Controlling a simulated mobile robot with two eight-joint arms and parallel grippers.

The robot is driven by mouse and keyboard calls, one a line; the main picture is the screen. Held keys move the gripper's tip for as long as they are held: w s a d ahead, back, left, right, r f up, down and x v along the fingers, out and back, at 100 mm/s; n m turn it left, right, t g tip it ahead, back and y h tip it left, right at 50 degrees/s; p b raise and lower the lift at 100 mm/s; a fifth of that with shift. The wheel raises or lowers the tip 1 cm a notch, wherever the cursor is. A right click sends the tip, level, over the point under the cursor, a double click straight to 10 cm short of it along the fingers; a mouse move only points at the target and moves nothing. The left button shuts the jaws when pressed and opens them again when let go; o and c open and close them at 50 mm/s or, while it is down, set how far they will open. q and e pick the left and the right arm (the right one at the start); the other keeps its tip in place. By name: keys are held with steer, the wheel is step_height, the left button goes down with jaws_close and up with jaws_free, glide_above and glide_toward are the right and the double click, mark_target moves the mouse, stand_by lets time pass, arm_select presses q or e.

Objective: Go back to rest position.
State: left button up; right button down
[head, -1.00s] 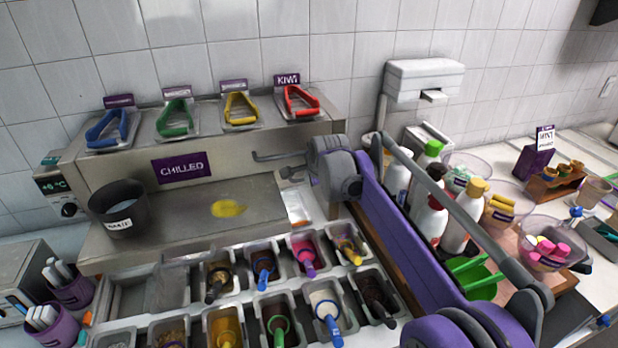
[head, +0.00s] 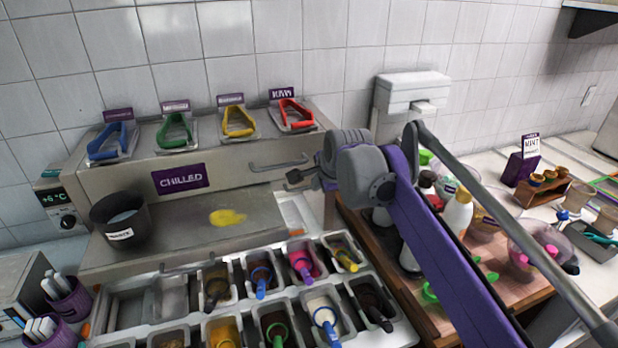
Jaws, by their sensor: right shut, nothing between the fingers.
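My right arm (head: 437,255), purple and grey, reaches in from the lower right. Its gripper (head: 284,172) is shut and empty, in the air in front of the right part of the chilled unit (head: 225,177). It points left and touches nothing that I can make out. My left gripper is not in view.
Topping bins with coloured-handled scoops, among them a yellow bin (head: 224,333), lie below the gripper. Blue, green, yellow and red (head: 297,113) handled tools rest on the unit's top. A dark pot (head: 121,220) stands left. Bottles (head: 457,216) on a wooden board (head: 524,292) are partly behind my arm.

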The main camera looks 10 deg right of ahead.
steer(key=s+d+f+n, duration=0.2)
steer(key=s+f+n, duration=0.3)
steer(key=s, duration=0.6)
steer(key=s+d+f+n+g+h, duration=0.1)
steer(key=s+f+n, duration=0.4)
steer(key=s+f, duration=0.5)
steer(key=s+d+f+n+g, duration=0.1)
steer(key=s+d+f+n, duration=0.3)
steer(key=s+f, duration=0.4)
steer(key=s+n, duration=0.1)
steer(key=s, duration=0.4)
steer(key=shift+s+n, duration=0.15)
steer(key=shift+n, duration=0.25)
steer(key=shift+a+r, duration=0.1)
steer(key=shift+a, duration=0.1)
